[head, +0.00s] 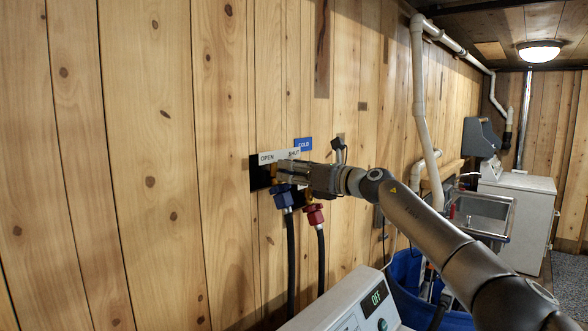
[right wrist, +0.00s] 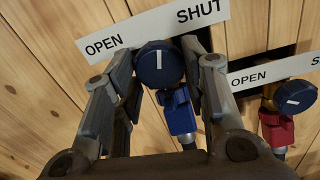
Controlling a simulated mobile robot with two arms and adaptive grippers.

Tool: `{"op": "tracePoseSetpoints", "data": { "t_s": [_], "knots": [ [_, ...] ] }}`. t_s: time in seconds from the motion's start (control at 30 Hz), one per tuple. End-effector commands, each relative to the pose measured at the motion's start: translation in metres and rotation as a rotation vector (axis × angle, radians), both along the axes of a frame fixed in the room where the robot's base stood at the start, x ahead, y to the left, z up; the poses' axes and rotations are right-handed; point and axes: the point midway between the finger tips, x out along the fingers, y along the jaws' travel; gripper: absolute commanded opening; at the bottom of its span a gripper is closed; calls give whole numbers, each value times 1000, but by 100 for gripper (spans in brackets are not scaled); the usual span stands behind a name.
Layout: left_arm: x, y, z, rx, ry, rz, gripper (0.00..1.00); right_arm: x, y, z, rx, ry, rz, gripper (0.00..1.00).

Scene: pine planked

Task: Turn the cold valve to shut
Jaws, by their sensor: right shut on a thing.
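The cold valve is a blue knob (right wrist: 160,63) on a blue valve body, with a short white mark on its face that stands about upright in the right wrist view. A white plate (right wrist: 150,28) above it reads OPEN at left and SHUT at right. My right gripper (head: 277,173) reaches the wall and is shut on the knob; its two fingers (right wrist: 157,62) lie on either side of the knob in the right wrist view. In the head view the gripper hides the knob, and the blue valve body (head: 283,197) shows below. My left gripper is not in view.
A red valve (head: 314,214) sits close at the right, with its own OPEN plate (right wrist: 270,73). Dark hoses (head: 290,260) hang below both valves. A blue COLD sign (head: 303,144) is above. A white machine (head: 345,303) and a blue bin (head: 405,268) stand below the arm.

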Motion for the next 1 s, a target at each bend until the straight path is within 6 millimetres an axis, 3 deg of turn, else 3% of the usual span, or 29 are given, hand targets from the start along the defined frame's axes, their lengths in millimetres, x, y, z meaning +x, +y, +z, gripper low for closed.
{"op": "tracePoseSetpoints", "data": {
  "t_s": [0.3, 0.73, 0.77, 0.9, 1.0],
  "knots": [
    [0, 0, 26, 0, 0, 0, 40, 0, 0, 3, 221, 221, 0, 16],
    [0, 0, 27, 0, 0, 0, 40, 0, 0, 2, 266, 260, -1, 16],
    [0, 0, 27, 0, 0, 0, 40, 0, 0, 2, 265, 260, -1, 41],
    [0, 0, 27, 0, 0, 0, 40, 0, 0, 2, 264, 260, -2, 59],
    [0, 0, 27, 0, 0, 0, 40, 0, 0, 1, 263, 260, -2, 62]
  ]
}}
